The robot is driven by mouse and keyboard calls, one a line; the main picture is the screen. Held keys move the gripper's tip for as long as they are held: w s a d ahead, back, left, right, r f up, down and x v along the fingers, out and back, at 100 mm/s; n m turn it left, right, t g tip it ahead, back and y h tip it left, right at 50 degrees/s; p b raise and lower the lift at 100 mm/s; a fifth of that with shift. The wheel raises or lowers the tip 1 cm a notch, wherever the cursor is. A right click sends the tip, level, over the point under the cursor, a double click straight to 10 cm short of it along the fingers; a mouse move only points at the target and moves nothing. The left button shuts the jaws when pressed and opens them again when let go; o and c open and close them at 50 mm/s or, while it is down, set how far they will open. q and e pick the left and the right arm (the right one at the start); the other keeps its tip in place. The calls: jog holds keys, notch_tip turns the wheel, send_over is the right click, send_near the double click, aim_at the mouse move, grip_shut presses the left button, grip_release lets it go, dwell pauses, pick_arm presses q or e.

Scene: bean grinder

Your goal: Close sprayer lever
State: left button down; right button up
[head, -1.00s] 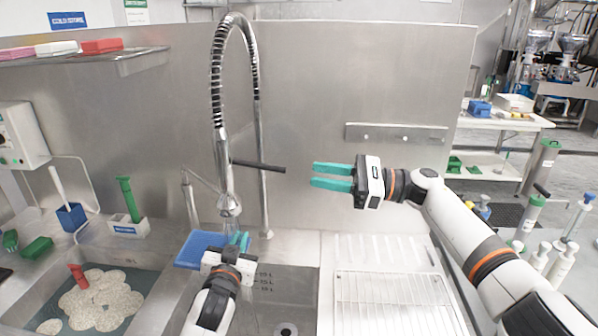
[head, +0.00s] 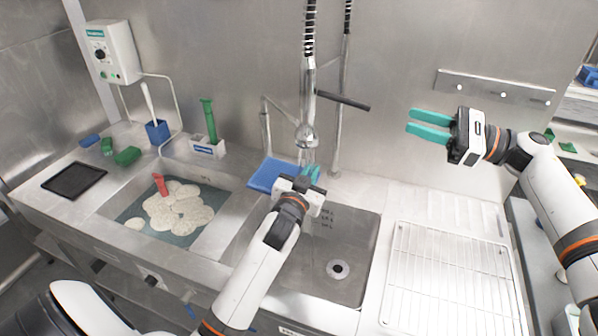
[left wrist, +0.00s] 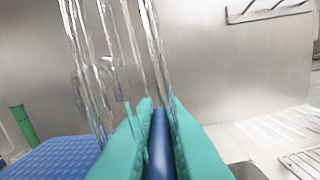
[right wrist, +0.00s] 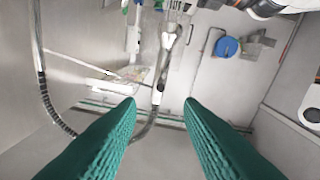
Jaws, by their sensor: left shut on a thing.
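The sprayer head (head: 307,133) hangs from its spring hose over the sink in the head view. Its dark bar-like lever (head: 343,100) sticks out to the right. Clear water streams (left wrist: 105,60) fall in the left wrist view. My left gripper (head: 312,172) is below the sprayer head.
The sink basin (head: 345,240) is under my left gripper. A wire rack (head: 450,270) lies on the drainboard at the right. A second basin at the left holds pale round pieces (head: 178,210) and a red-handled thing (head: 160,183). A steel wall stands behind.

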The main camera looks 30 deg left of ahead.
aim_at(344, 101)
jog(key=shift+s+a+f, duration=0.1)
jog(key=shift+a+f, duration=0.05)
jog(key=shift+f, duration=0.05)
jog(key=c, duration=0.5)
jog(key=s+a+f+m+t+y, duration=0.1)
jog(key=s+m, duration=0.1)
jog(key=m, duration=0.1)
jog(key=s+a+f+m+t+y, duration=0.1)
jog(key=s+a+f+m+t, duration=0.1)
jog(key=m, duration=0.1)
jog(key=s+a+f+m+t+y, duration=0.1)
jog(key=a+f+m+y, duration=0.1)
jog(key=m, duration=0.1)
jog(key=shift+s+f+t, duration=0.1)
jog(key=shift+s+t, duration=0.3)
grip_shut()
jog(key=s+d+f+m+t+h, duration=0.1)
jog(key=s+d+f+m+t, duration=0.1)
jog(key=s+m+t, duration=0.75)
jog(key=w+a+r+m+t, duration=0.1)
jog(key=w+a+r+m, duration=0.5)
jog(key=w+a, duration=0.2)
jog(key=shift+w+r+t+h, duration=0.35)
jog(key=shift+w+r+h, duration=0.05)
jog(key=shift+w, duration=0.5)
